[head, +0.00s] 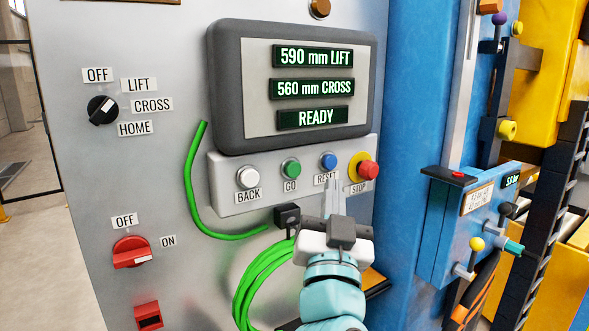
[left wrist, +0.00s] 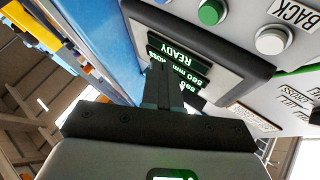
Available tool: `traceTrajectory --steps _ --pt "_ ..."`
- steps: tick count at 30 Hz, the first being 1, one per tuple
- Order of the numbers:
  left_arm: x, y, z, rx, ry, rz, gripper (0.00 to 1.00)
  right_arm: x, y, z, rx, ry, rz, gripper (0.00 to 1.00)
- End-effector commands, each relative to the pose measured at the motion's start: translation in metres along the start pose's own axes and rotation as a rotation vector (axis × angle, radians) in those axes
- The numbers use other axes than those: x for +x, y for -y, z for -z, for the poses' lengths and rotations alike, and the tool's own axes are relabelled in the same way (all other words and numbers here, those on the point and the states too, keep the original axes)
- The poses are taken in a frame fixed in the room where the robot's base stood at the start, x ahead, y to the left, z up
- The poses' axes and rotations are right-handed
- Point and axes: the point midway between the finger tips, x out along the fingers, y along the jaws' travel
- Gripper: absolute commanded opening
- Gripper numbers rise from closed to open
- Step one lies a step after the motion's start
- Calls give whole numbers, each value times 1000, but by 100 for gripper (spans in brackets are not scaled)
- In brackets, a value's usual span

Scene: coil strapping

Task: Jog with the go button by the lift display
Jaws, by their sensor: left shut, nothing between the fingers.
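The green go button (head: 290,168) sits in the button strip under the lift display (head: 312,57), between the white back button (head: 248,177) and the blue reset button (head: 328,161). The display reads 590 mm LIFT, 560 mm CROSS and READY. My left gripper (head: 334,192) is shut and empty, its fingers pointing up below the reset and stop buttons, right of the go button. It partly covers the RESET label. In the left wrist view, the shut fingers (left wrist: 160,85) show against the upside-down display, with the go button (left wrist: 211,11) at the top. My right gripper is not in view.
A red stop button (head: 368,170) on a yellow base is close to my fingers. A black-knobbed selector (head: 102,109) points up and right. A red switch (head: 131,252) points to ON. A green cable (head: 262,280) hangs beside my wrist. A blue column (head: 405,120) stands right.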

Motion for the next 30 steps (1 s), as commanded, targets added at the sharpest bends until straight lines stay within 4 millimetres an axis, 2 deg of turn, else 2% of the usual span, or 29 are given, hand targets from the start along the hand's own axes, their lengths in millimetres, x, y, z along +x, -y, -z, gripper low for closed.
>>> traceTrajectory --steps 9,15,30 --pt "33 26 -23 2 3 4 0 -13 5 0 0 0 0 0" --pt "46 35 -35 0 2 2 0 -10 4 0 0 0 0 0" --pt "51 38 -38 1 2 1 0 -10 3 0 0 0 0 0"
